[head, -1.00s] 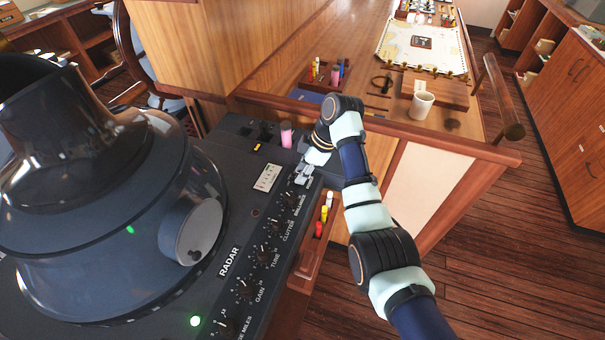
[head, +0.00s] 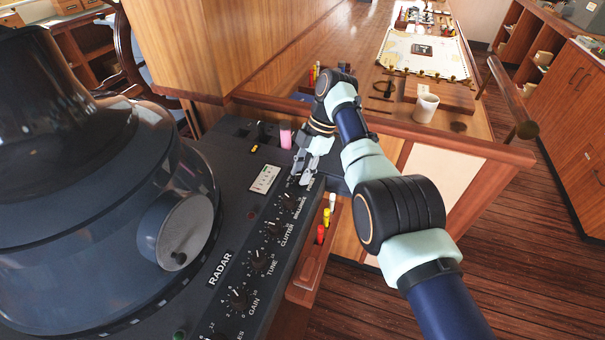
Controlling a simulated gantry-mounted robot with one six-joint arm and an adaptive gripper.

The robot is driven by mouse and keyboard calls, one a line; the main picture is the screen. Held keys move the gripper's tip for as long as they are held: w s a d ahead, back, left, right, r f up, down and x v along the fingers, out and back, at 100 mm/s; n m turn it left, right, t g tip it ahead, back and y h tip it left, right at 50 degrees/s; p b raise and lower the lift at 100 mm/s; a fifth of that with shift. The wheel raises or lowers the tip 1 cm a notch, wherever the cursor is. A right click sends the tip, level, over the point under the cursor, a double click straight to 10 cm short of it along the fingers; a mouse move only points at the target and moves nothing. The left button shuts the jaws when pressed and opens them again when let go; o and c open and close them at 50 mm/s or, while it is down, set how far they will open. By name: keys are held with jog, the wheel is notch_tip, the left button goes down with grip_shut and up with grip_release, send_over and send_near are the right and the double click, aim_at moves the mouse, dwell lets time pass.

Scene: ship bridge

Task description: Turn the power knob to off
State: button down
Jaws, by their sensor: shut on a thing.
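The radar console (head: 240,185) carries a row of black knobs along its right edge. The power knob is at the far end of the row, by a partly covered white label, and is mostly hidden by my gripper. My gripper (head: 303,177) reaches down from the far right side and is shut on the power knob. The knob's pointer cannot be seen. A small green lamp (head: 179,335) at the console's near edge looks dark.
The brilliance knob (head: 291,201) is close to my gripper; clutter, tune and gain knobs follow nearer. A pink cylinder (head: 286,138) stands just beyond it. A rack with coloured markers (head: 321,234) hangs on the console's right side. The big radar hood (head: 90,190) fills the left.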

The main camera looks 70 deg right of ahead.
dwell(0.4)
jog(key=c, duration=0.9)
grip_release()
jog(key=shift+r+p, duration=0.1)
jog(key=shift+p, duration=0.3)
